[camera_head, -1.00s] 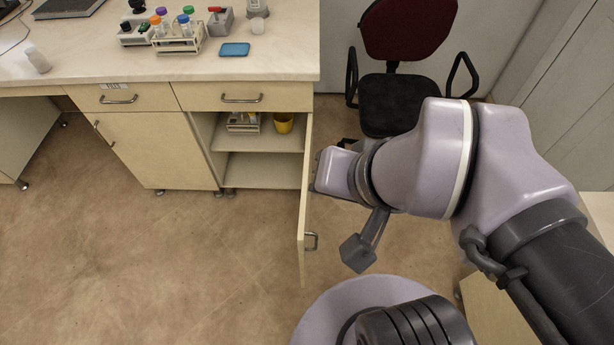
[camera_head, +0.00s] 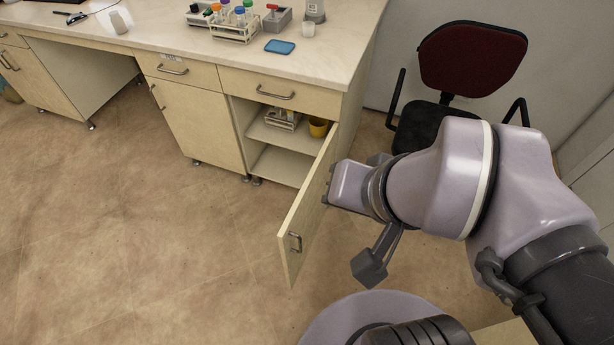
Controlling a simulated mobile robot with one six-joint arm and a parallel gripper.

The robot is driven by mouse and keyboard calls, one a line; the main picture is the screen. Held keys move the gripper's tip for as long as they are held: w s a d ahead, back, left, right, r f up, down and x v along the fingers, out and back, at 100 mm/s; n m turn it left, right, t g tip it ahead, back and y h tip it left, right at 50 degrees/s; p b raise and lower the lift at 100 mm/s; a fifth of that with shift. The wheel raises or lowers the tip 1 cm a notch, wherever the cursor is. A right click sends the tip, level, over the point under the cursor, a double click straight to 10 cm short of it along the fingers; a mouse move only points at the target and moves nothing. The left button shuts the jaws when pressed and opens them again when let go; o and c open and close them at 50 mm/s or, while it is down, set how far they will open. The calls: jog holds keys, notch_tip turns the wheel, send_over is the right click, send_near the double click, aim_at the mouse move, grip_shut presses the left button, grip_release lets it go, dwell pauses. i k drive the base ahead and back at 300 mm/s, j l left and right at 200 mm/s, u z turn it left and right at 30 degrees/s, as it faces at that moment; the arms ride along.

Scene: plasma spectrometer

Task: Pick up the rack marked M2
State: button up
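A light rack (camera_head: 234,34) with several colour-capped tubes stands on the countertop. Another light rack (camera_head: 282,121) with items in it sits on the upper shelf inside the open cabinet. No M2 marking is legible on either, so I cannot tell which one is M2. My gripper end (camera_head: 335,190) is at the right side of the open cabinet door, outside the cabinet and apart from both racks. Its fingers are too small and partly hidden to tell their opening. No rack shows at my arm.
The open cabinet door (camera_head: 308,215) sticks out between my arm and the floor on the left. A blue pad (camera_head: 280,46) lies on the countertop. A red-backed chair (camera_head: 472,60) stands at right. The left floor is clear.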

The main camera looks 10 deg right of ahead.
aim_at(278, 118)
jog(key=i+j+z, duration=0.2)
jog(key=j, duration=0.5)
jog(key=i+j+z, duration=0.25)
jog(key=j, duration=0.5)
jog(key=i+j+z, duration=0.2)
jog(key=j, duration=0.55)
jog(key=i+j+z, duration=0.2)
jog(key=j, duration=0.6)
jog(key=j+z, duration=0.2)
jog(key=j, duration=0.6)
